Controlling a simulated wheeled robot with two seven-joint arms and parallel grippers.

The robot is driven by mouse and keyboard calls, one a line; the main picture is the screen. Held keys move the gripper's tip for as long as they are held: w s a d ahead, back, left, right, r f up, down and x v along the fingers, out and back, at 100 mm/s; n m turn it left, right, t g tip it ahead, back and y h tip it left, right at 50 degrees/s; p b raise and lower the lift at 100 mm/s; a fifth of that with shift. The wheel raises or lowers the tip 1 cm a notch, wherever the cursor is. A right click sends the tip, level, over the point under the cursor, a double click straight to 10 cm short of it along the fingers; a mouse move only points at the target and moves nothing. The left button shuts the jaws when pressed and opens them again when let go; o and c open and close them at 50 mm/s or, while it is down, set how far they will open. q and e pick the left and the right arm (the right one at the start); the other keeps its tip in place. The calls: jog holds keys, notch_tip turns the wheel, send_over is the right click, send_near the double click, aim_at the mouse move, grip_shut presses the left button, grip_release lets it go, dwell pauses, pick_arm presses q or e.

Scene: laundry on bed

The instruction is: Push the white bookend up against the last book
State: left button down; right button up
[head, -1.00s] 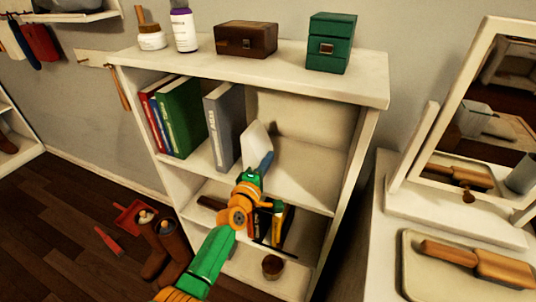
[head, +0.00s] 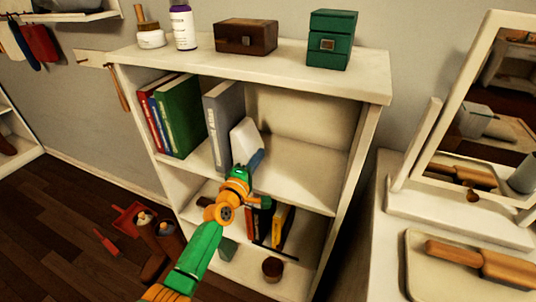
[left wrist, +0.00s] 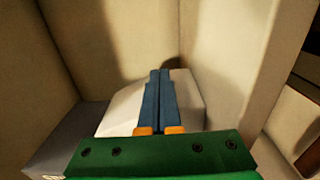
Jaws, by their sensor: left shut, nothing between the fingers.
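The white bookend (head: 243,137) stands on the upper shelf of the white bookcase, just right of the grey book (head: 222,122). It looks very close to or touching that book; I cannot tell which. My left gripper (head: 257,158) is shut and empty, its blue fingers at the bookend's right side. In the left wrist view the shut fingers (left wrist: 159,100) lie across the pale bookend (left wrist: 190,95), with the grey book (left wrist: 65,142) at the lower left. Red, blue and green books (head: 182,115) stand further left. My right gripper is out of view.
The upper shelf (head: 300,170) is clear right of the bookend. The bookcase's right side wall (head: 350,170) bounds it. Boxes and bottles stand on top. The lower shelf holds more books (head: 280,225) and a brown cup (head: 272,268). A dresser with a mirror stands at right.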

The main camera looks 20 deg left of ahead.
pick_arm(q)
jog(key=shift+a, duration=0.35)
jog(key=shift+d, duration=0.15)
jog(key=shift+d+r+p, duration=0.1)
jog(key=shift+d+p, duration=0.25)
jog(key=shift+d, duration=1)
jog(key=shift+s+p, duration=0.1)
jog(key=shift+p, duration=0.25)
jog(key=shift+s+p, duration=0.35)
jog(key=s+p, duration=0.4)
jog(key=s, duration=0.9)
jog(key=shift+a, duration=0.25)
